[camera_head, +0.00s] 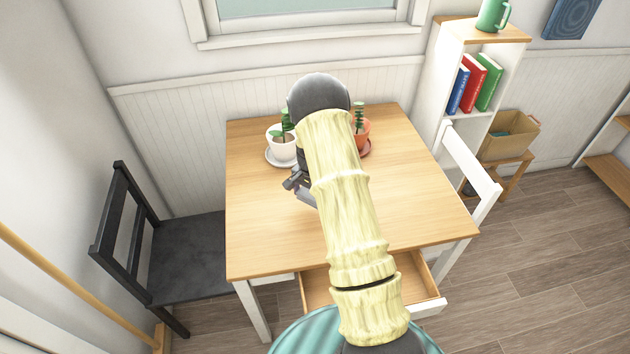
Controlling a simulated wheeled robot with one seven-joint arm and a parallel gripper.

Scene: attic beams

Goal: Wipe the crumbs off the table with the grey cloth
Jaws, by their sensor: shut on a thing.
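The wooden table (260,240) fills the middle of the head view, with its back edge near the wall. My gripper (292,184) is low over the left middle of the table, partly hidden by my arm. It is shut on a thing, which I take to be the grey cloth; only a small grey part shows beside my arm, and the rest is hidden. I can make out no crumbs on the bare wood; the strip of table behind my arm is hidden.
A white potted plant (283,150) on a saucer and an orange potted plant (362,133) stand at the table's back. An open drawer (430,296) sticks out in front. A black chair (185,255) is left, a white chair (470,165) right. The table's left front and right are clear.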

